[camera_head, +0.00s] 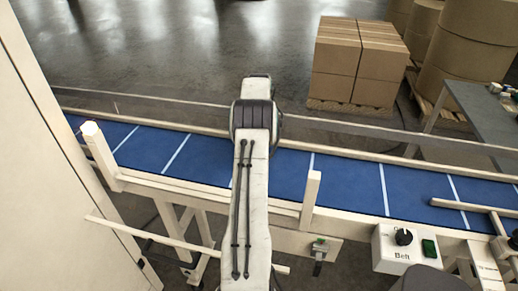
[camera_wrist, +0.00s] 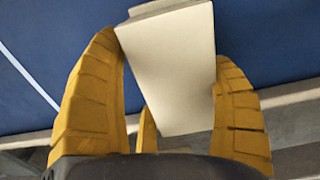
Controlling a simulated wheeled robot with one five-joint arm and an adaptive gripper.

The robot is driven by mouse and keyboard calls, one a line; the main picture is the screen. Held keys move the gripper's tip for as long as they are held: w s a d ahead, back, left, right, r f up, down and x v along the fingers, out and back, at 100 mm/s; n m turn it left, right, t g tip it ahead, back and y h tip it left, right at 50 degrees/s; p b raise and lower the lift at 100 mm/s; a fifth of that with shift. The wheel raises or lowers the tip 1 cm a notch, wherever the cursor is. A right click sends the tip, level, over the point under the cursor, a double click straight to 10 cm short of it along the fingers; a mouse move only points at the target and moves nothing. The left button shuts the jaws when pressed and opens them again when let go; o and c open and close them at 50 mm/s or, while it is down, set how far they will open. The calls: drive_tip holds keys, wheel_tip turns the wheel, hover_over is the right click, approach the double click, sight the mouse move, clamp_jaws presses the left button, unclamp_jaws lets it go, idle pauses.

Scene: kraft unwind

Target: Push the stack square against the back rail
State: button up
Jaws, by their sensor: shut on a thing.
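In the wrist view, my gripper (camera_wrist: 166,50) has its yellow fingers closed on a pale cream block (camera_wrist: 170,75). The block has a thin layered edge at its top end; it may be the stack, but I cannot tell for certain. It sits slightly tilted between the fingers, over the blue belt (camera_wrist: 270,40); whether it touches the belt is unclear. In the head view, my arm hides the gripper and the block. The cream back rail (camera_head: 350,152) runs along the far side of the blue belt (camera_head: 345,180).
Two cream posts, left (camera_head: 97,150) and right (camera_head: 311,198), rise at the belt's near side. A control box (camera_head: 395,255) labelled Belt stands at the front right. Cartons (camera_head: 358,60) on a pallet lie beyond the conveyor. The visible belt beside my arm is clear.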

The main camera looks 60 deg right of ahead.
drive_tip(key=shift+w+d, duration=0.2)
drive_tip(key=shift+d, duration=0.65)
idle(0.5)
drive_tip(key=shift+w+d+r, duration=0.1)
drive_tip(key=shift+d+r, duration=0.05)
drive_tip(key=shift+d, duration=0.1)
idle(1.6)
drive_tip(key=shift+a+f+b, duration=0.15)
drive_tip(key=shift+f+b, duration=0.05)
drive_tip(key=shift+b, duration=0.1)
idle(0.7)
drive_tip(key=o, duration=1.1)
drive_tip(key=shift+a, duration=0.1)
drive_tip(key=shift+o, duration=0.2)
drive_tip(key=shift+r, duration=3.65)
drive_tip(key=shift+r, duration=0.1)
